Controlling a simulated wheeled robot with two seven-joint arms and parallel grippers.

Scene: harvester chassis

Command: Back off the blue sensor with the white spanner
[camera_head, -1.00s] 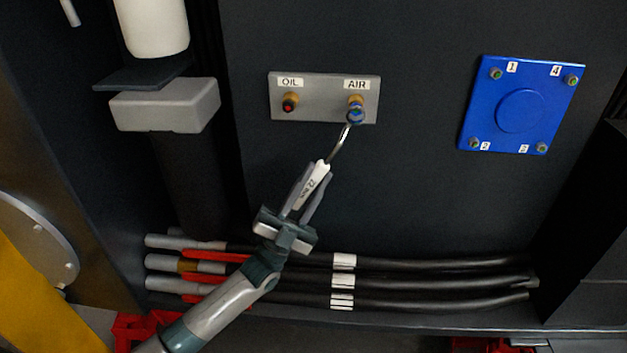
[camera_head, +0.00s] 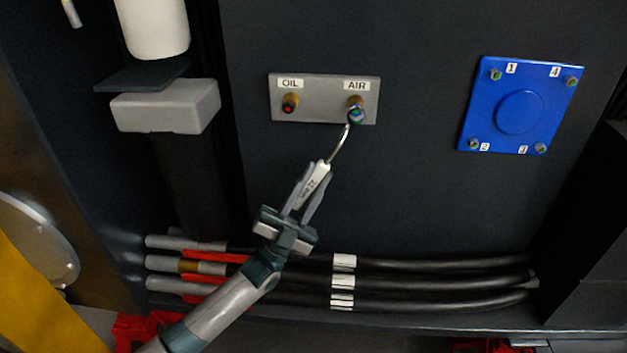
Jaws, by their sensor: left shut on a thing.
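The blue sensor (camera_head: 356,116) sits under the AIR label on a grey bracket (camera_head: 325,110), on a brass fitting. My left gripper (camera_head: 305,194) is shut on the white-handled spanner (camera_head: 316,178) and holds it below the bracket, tilted up to the right. The spanner's metal shank rises to the blue sensor, and its head is at the sensor's lower edge. I cannot tell whether the head is seated around it or only beside it. A red-tipped sensor (camera_head: 289,106) sits under the OIL label to the left. My right gripper is not in view.
A blue plate (camera_head: 520,106) with numbered corner bolts is at the right. A grey block (camera_head: 165,106) with a white cylinder (camera_head: 154,28) above stands at the left. The dark panel between is clear.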

